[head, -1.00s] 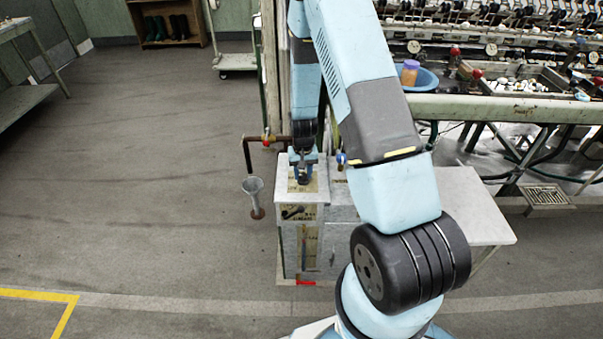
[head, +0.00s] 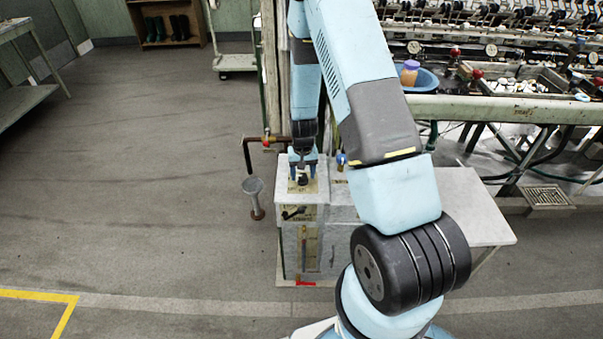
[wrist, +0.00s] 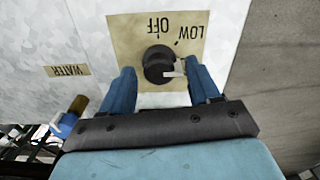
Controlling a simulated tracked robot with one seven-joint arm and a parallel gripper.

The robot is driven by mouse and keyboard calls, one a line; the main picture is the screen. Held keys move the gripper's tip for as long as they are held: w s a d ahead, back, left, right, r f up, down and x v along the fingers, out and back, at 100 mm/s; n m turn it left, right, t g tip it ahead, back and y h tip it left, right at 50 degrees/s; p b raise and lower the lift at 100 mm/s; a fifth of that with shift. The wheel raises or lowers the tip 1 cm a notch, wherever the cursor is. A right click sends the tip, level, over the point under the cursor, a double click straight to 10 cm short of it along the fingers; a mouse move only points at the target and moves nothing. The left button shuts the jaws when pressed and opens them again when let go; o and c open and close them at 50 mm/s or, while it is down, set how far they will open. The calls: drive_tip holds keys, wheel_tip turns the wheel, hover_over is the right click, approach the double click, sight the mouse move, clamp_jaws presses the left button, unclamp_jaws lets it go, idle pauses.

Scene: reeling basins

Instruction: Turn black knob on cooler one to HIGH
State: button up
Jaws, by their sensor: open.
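The black knob (wrist: 158,65) sits on a tan label plate (wrist: 125,30) in the wrist view. OFF and LOW show upside down on the plate; a HIGH label is not visible. A pale mark on the knob points right, past LOW, toward the right finger. My gripper (wrist: 162,88) is open, its blue fingers apart on both sides of the knob, with gaps to it. In the head view my gripper (head: 303,168) is over the top of the grey cooler (head: 315,212), and the knob (head: 303,180) shows small and dark below it.
A WATER label (wrist: 67,70) and a blue valve (wrist: 68,118) are left of the plate in the wrist view. A black lever (head: 293,212) is on the cooler's front. A pipe with a funnel (head: 253,187) stands left of it. The floor at left is clear.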

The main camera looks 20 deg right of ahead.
wheel_tip(320, 180, up, 14)
drive_tip(key=shift+f, duration=0.15)
idle(0.5)
idle(0.3)
wheel_tip(320, 180, up, 12)
drive_tip(key=r+t, duration=0.1)
hover_over(303, 175)
drive_tip(key=s, duration=0.3)
drive_tip(key=s+r+n+t, duration=0.1)
drive_tip(key=s+r+t, duration=0.1)
drive_tip(key=s+r, duration=0.8)
drive_tip(key=s+r+t, duration=0.1)
drive_tip(key=s+r, duration=0.4)
drive_tip(key=s, duration=0.3)
drive_tip(key=s+r+n+t, duration=0.1)
drive_tip(key=s+r, duration=0.5)
drive_tip(key=s, duration=0.1)
drive_tip(key=shift+s+a+r+t, duration=0.25)
drive_tip(key=shift+s+t, duration=0.05)
drive_tip(key=shift+s, duration=0.1)
